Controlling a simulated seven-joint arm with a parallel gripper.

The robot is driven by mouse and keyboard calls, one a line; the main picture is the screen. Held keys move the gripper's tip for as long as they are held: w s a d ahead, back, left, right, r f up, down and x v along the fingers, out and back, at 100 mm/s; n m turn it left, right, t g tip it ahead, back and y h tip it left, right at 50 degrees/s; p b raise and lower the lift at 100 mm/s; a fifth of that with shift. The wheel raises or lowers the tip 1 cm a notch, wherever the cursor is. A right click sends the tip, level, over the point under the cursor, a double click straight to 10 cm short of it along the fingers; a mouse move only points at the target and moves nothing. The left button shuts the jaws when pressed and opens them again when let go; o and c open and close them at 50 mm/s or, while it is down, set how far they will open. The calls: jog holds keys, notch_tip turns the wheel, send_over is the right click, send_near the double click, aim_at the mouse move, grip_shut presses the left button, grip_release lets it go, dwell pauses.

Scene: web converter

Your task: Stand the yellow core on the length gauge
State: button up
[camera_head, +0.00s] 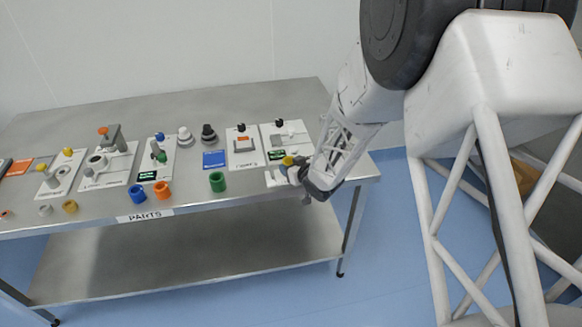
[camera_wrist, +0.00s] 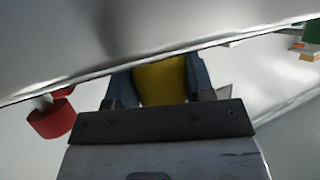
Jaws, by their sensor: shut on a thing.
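My gripper (camera_head: 290,172) is at the right end of the table, in front of the rightmost white fixture plate (camera_head: 298,128). It is shut on the yellow core (camera_head: 288,160), of which only a small part shows in the head view. In the wrist view the yellow core (camera_wrist: 162,82) sits between my two fingers (camera_wrist: 160,88), its upper part cut off by a grey surface. Several fixture plates stand on the table; their labels are too small to read, so I cannot tell which is the length gauge.
Blue (camera_head: 138,194), orange (camera_head: 162,190) and green (camera_head: 217,182) rings stand along the front edge of the steel table (camera_head: 260,205). The table's back strip is clear. A red cylinder (camera_wrist: 52,120) shows in the wrist view.

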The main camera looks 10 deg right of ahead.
jog(key=shift+f, duration=0.15)
jog(key=o, duration=0.9)
jog(key=shift+s+r, duration=0.1)
jog(key=shift+r, duration=0.15)
jog(key=v, duration=1.1)
jog(key=shift+s+d+r, duration=0.15)
jog(key=shift+s+d, duration=0.05)
jog(key=shift+s, duration=0.1)
